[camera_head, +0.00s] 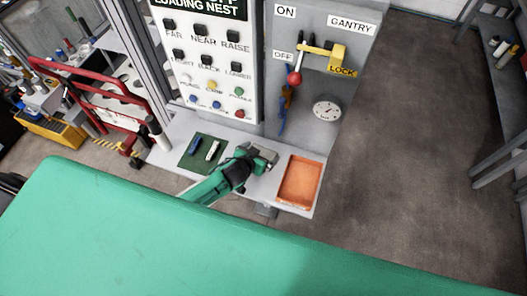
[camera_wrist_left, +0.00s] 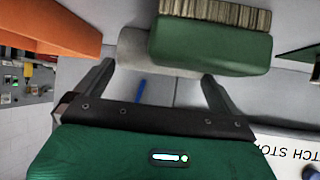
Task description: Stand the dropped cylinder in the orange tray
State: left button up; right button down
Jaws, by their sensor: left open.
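The orange tray (camera_head: 299,182) lies on the right end of the grey shelf; its edge also shows at the upper left of the left wrist view (camera_wrist_left: 50,27). My left gripper (camera_head: 268,157) is over the shelf, just left of the tray. In the left wrist view its fingers (camera_wrist_left: 157,72) are spread wide with nothing gripped. A pale grey rounded piece, apparently the cylinder (camera_wrist_left: 132,48), lies beyond the fingertips, partly hidden behind a green brush-like block. Whether the fingers touch it, I cannot tell. The cylinder is not clear in the head view. My right gripper is not in view.
The green block with bristles (camera_wrist_left: 212,45) is close beyond the right finger. A green mat (camera_head: 188,166) with a blue and a white item lies left of my gripper. A button panel (camera_head: 212,60) and a switch panel with a yellow lock bar (camera_head: 322,54) rise behind the shelf.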

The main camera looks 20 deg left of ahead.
pick_arm(q)
jog(key=shift+x, duration=0.9)
jog(key=shift+w+f, duration=0.25)
jog(key=shift+w, duration=0.1)
jog(key=shift+d, duration=0.1)
jog(key=c, duration=1.1)
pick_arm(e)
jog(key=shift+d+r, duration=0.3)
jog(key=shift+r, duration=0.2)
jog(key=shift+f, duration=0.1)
